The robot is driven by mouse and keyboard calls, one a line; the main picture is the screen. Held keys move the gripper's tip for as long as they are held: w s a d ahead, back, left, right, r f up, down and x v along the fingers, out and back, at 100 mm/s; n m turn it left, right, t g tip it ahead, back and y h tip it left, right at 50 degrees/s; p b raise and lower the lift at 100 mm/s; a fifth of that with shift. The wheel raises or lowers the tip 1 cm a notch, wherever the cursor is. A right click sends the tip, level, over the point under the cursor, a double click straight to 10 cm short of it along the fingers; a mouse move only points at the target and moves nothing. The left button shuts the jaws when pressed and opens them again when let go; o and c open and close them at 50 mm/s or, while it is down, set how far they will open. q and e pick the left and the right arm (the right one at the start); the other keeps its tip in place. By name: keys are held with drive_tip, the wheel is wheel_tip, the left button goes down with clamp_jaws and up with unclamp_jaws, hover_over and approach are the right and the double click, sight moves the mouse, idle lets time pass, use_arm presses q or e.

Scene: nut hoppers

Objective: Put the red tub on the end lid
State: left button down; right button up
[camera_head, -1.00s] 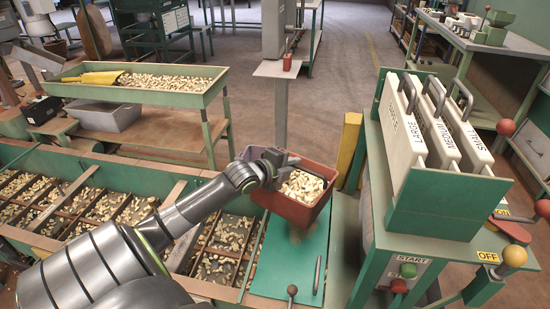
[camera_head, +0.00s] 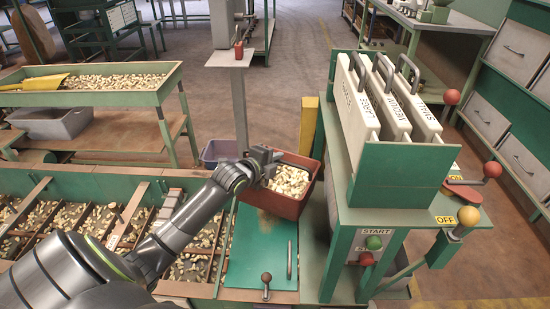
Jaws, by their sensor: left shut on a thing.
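The red tub (camera_head: 288,204), full of pale nuts, is in the middle of the head view. My left gripper (camera_head: 264,163) is shut on its left rim. The tub hangs over the far right part of the green end lid (camera_head: 250,250), roughly upright. A dark shadow lies on the lid below it, and a small gap seems to show. The lid is flat, with a bar handle on its right and a dark knob at its near edge. The tub hides its far right corner. My right gripper is not in view.
A green machine (camera_head: 395,185) with white labelled hoppers, START and OFF controls stands close right of the lid. Nut compartments (camera_head: 95,225) lie left. Behind are a yellow post (camera_head: 308,128), a purple-grey bin (camera_head: 219,150) and a nut tray (camera_head: 150,97).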

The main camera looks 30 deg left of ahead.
use_arm(q)
drive_tip(key=shift+d, duration=0.1)
wheel_tip(320, 180, down, 4)
drive_tip(key=shift+w+d+f+b, duration=0.15)
drive_tip(key=shift+f+b, duration=0.05)
drive_tip(key=shift+b, duration=0.4)
drive_tip(key=c, duration=1.9)
unclamp_jaws()
drive_tip(key=shift+f, duration=0.25)
drive_tip(key=shift+c, duration=0.2)
drive_tip(key=o, duration=0.4)
drive_tip(key=shift+r, duration=0.1)
drive_tip(key=shift+o, duration=0.2)
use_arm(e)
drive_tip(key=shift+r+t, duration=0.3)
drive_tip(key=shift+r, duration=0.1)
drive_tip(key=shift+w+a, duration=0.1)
